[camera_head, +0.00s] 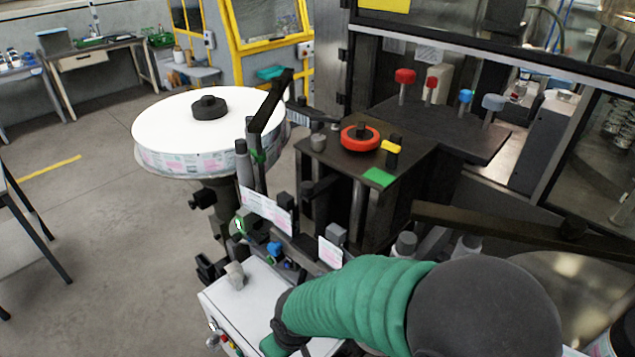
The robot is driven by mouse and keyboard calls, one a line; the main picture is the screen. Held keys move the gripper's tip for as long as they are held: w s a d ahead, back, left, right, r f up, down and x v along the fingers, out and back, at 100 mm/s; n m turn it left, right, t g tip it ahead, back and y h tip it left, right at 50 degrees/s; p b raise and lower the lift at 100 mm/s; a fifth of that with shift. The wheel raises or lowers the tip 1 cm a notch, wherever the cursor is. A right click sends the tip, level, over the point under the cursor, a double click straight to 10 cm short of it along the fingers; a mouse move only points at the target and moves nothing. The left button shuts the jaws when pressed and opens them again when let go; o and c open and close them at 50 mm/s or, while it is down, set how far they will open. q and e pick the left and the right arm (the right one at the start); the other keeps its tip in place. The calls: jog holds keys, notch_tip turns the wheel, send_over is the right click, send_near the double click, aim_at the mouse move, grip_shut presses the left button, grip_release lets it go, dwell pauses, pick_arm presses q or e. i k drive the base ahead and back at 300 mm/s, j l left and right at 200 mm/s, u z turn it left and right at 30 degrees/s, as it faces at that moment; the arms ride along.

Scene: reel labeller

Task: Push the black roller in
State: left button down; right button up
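The labeller stands in the middle of the view. A label strip (267,210) runs from the white reel (165,118) past several dark posts and rollers. A small black roller-like part (308,192) sits beside the strip, under the dark top plate; I cannot tell for sure that it is the black roller, nor whether it is in or out. A green-sleeved arm (360,300) with a dark rounded joint, which seems to be mine, crosses the lower right and covers part of the machine's front. No gripper fingers show on either side.
A red knob (360,137) and a green patch (380,177) are on the dark top plate. A white control box (245,300) stands low in front. A dark bar (490,228) spans the right side. The floor at left is open.

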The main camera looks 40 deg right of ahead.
aim_at(321, 192)
jog(key=j+z, duration=0.15)
jog(key=z, duration=0.2)
jog(key=j+z, duration=0.15)
jog(key=z, duration=0.25)
jog(key=j+z, duration=0.1)
jog(key=z, duration=0.25)
jog(key=i+l+z, duration=0.2)
jog(key=l+u, duration=0.3)
jog(key=k+l, duration=0.05)
